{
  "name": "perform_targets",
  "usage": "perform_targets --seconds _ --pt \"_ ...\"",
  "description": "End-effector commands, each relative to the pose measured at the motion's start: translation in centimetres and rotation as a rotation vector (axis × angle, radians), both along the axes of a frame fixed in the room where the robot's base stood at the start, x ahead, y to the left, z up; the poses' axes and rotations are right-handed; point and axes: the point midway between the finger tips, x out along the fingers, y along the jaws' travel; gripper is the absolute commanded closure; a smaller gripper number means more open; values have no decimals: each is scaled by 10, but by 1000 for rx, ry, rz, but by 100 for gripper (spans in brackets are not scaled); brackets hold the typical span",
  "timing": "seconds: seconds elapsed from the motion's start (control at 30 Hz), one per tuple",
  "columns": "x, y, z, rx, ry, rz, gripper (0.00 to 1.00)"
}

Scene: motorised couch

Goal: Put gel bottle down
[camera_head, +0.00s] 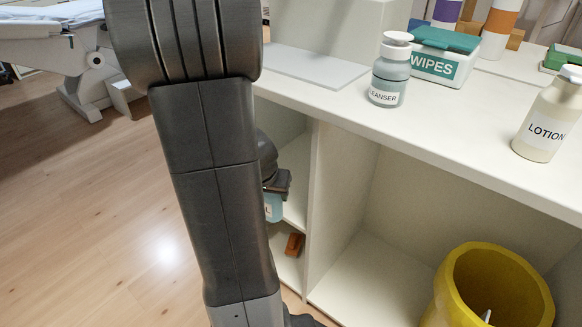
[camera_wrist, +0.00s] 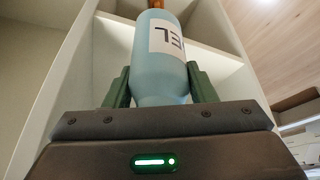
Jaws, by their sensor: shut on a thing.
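The gel bottle (camera_wrist: 160,75) is light blue with a white label, and its letters are partly visible in the wrist view. My gripper (camera_wrist: 160,88) is shut on it, with one dark green finger on each side. In the head view my gripper (camera_head: 277,182) is mostly hidden behind my arm, at the left compartment of the white cabinet. A small part of the gel bottle (camera_head: 273,208) shows below it there. I cannot tell whether the bottle touches a shelf.
The white cabinet (camera_head: 315,215) has shelves on the left and an open bay holding a yellow bin (camera_head: 447,292). An orange object (camera_head: 294,244) lies low in the left compartment. Cleanser (camera_head: 389,75), wipes box (camera_head: 441,60) and lotion (camera_head: 547,118) stand on the counter.

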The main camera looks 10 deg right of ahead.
Motion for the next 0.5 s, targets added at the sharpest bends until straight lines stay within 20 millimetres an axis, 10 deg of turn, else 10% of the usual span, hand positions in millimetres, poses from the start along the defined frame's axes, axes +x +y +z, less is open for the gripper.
perform_targets --seconds 0.5 --pt "114 -63 -1 0 -2 -3 76"
